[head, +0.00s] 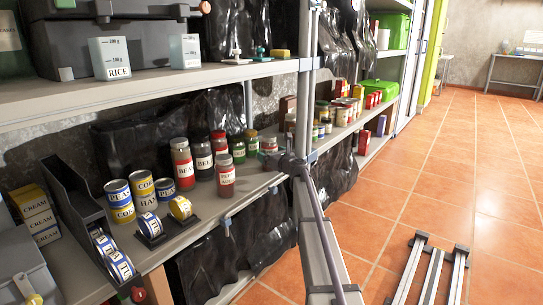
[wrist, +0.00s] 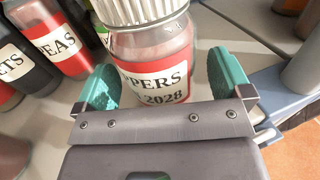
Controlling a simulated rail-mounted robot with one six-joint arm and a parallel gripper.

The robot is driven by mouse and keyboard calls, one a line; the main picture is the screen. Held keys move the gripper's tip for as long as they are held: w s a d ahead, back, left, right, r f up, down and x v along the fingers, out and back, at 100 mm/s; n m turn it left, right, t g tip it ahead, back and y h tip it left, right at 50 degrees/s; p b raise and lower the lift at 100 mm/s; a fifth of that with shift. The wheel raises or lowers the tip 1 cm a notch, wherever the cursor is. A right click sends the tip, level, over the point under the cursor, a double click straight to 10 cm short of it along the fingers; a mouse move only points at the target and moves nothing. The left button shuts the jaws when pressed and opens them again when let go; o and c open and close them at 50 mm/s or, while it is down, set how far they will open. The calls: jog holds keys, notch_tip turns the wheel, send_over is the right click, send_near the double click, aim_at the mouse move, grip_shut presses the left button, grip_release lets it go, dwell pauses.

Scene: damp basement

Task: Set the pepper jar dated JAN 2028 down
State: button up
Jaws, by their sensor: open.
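The pepper jar (wrist: 152,60) has a white ribbed lid, reddish contents and a label reading "PPERS" and "2028" in the wrist view; the month is hidden or unclear. My gripper (wrist: 162,82) is open, with one teal finger pad on each side of the jar and gaps showing between pads and glass. The jar looks upright. Its base is hidden behind my gripper, so its contact with the shelf cannot be seen. In the head view, my gripper (head: 282,161) is small and dark at the shelf's front edge, beside a jar (head: 268,145).
A peas jar (wrist: 58,42) and a beets jar (wrist: 14,55) stand left of the pepper jar. Another red jar (head: 225,178) stands nearer on the shelf (head: 205,232). A metal upright (head: 304,90) rises close to my gripper. Cans and a dark bin (head: 80,205) are at left.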

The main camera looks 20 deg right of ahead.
jog(key=shift+r+p, duration=0.3)
jog(key=s+d, duration=0.2)
jog(key=s, duration=1)
jog(key=shift+f, duration=0.15)
